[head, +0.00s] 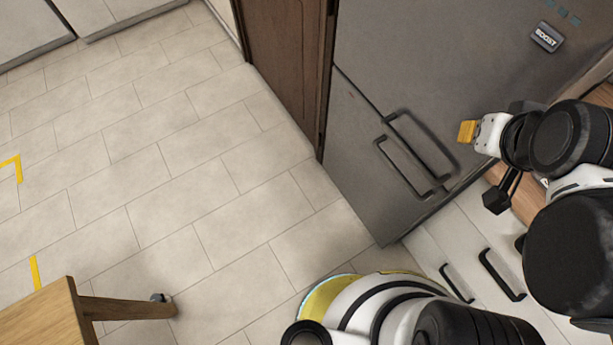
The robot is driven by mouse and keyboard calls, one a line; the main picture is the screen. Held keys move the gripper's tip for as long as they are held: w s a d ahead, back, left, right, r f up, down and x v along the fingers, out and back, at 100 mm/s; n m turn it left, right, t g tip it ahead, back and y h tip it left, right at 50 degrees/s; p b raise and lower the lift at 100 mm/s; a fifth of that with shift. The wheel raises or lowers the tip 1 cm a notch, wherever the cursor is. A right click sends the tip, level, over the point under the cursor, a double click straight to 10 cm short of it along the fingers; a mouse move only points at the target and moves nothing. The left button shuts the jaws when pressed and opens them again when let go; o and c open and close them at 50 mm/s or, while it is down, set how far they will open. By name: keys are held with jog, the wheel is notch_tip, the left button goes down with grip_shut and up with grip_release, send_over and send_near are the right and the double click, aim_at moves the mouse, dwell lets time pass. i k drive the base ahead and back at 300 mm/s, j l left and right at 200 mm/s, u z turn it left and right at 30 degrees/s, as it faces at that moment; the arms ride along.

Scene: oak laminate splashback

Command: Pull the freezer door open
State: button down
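A dark grey fridge-freezer (440,50) stands at the upper right, tilted in the head view. A slanting seam divides it into a large upper door and a smaller lower door (350,150), which looks like the freezer door. Both doors appear shut. A black bar handle (422,146) sits just above the seam, and a second black bar handle (403,168) sits just below it on the lower door. My gripper (467,132) shows yellow-orange fingertips to the right of both handles in the picture, apart from them. Its fingers overlap from this angle, so their opening is unclear.
White drawers with black handles (502,275) stand right of the fridge-freezer, below a wooden worktop. A brown wooden panel (290,60) adjoins its left side. A wooden table or stool (40,315) is at the lower left. The tiled floor (180,170) between is clear.

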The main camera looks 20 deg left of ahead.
aim_at(384, 188)
jog(key=u, duration=0.45)
jog(key=k+l+z, duration=0.25)
jog(key=k+l, duration=0.3)
jog(key=k+l+z, duration=0.3)
jog(key=k+l, duration=0.4)
jog(key=i+l, duration=0.25)
jog(key=i, duration=0.2)
